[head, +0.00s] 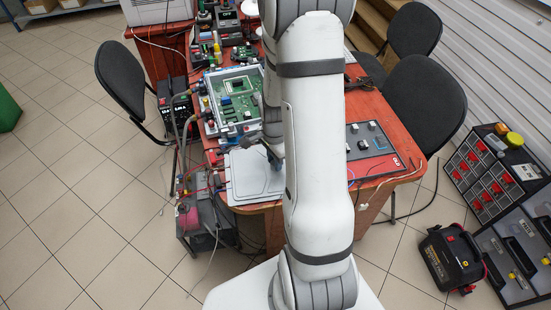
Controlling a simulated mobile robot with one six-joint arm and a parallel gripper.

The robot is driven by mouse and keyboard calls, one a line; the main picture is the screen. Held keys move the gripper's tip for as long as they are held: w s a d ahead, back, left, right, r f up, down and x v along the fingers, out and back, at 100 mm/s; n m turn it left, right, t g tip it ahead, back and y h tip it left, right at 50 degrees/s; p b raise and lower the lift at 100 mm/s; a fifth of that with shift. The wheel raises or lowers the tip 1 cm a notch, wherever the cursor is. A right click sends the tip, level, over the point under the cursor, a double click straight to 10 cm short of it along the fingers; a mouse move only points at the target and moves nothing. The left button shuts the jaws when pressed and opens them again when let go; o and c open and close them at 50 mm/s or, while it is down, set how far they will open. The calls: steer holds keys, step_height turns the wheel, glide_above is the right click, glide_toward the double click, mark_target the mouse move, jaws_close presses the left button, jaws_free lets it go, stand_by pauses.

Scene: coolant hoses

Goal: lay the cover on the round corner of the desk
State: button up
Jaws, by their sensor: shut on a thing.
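The cover (250,180) looks like a flat, pale grey panel with rounded corners. It is at the front left part of the red-brown desk (393,117), over or on the desk's front edge. I cannot tell whether it touches the desktop. My gripper (275,162) is at the panel's upper right part, partly hidden behind my arm, and is shut on it. The panel's right side is also hidden by my arm. A rounded front corner of the desk (414,175) shows at the right; the front left corner is covered by the panel.
An open case with a green circuit board (236,88) stands behind the panel. A dark board with small parts (368,141) lies to the right. Black chairs (421,98) flank the desk. Cables and a grey cart (198,215) are at the left front. The left floor is clear.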

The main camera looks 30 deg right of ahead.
steer(key=shift+f, duration=0.2)
steer(key=o, duration=1)
steer(key=shift+c, duration=0.2)
step_height(320, 180, up, 12)
steer(key=s+a+r+n+t, duration=0.2)
steer(key=s+a+r+n, duration=0.9)
steer(key=n, duration=0.5)
steer(key=shift+s+a+r+n+t+p, duration=0.3)
steer(key=shift+s+a, duration=0.1)
steer(key=shift+s, duration=0.25)
